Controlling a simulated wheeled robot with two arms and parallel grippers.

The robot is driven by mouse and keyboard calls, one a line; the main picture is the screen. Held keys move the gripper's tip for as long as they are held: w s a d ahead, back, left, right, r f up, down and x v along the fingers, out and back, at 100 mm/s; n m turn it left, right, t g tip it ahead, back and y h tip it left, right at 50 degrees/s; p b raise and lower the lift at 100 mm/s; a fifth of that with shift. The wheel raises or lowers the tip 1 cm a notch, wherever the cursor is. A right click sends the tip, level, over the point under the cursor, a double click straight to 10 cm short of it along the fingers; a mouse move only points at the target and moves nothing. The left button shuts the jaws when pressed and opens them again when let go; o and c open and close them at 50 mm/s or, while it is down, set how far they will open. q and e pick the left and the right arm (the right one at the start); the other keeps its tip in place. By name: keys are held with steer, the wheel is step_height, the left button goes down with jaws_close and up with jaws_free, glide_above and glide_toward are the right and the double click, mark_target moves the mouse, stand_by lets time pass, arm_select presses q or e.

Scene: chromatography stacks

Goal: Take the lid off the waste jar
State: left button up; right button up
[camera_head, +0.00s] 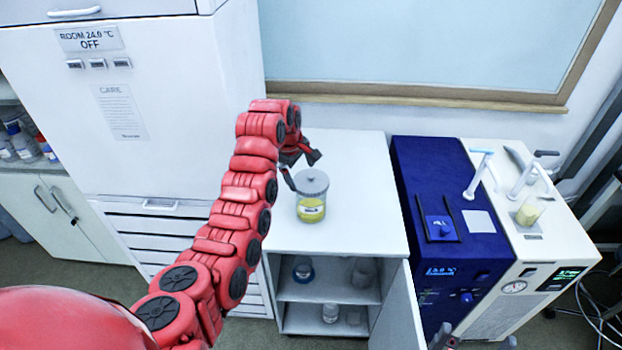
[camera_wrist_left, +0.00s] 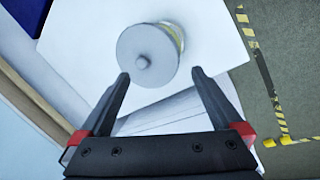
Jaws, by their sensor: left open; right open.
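The waste jar (camera_head: 311,210) stands upright on the white cabinet top. It is clear, with yellow contents and a label. Its grey round lid (camera_head: 311,181) with a small knob is on it; the lid (camera_wrist_left: 148,42) also shows from above in the left wrist view. My left gripper (camera_head: 305,171) is open and empty, close to the lid at its back left. In the left wrist view the fingertips (camera_wrist_left: 160,74) lie at the lid's near edge, either side of the knob. My right gripper (camera_head: 476,341) shows only as two grey tips at the bottom edge, apart and empty.
Right of the cabinet top (camera_head: 365,215) stand a dark blue instrument (camera_head: 415,180) and a white one (camera_head: 560,240) with pale blue and white arms. A tall white unit (camera_head: 180,100) rises at left. The cabinet top around the jar is clear.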

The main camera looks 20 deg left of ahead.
mark_target(307, 184)
arm_select(q)
steer(key=shift+w+f+p, duration=0.1)
steer(key=shift+p, duration=0.2)
steer(key=p+x, duration=0.2)
steer(key=shift+w+d+f, duration=0.15)
steer(key=shift+d+f, duration=0.05)
steer(key=shift+f, duration=0.15)
steer(key=shift+p+x, duration=0.5)
steer(key=shift+x, duration=0.6)
steer(key=c, duration=1.1)
steer(key=shift+o, duration=0.2)
steer(key=shift+r, duration=0.1)
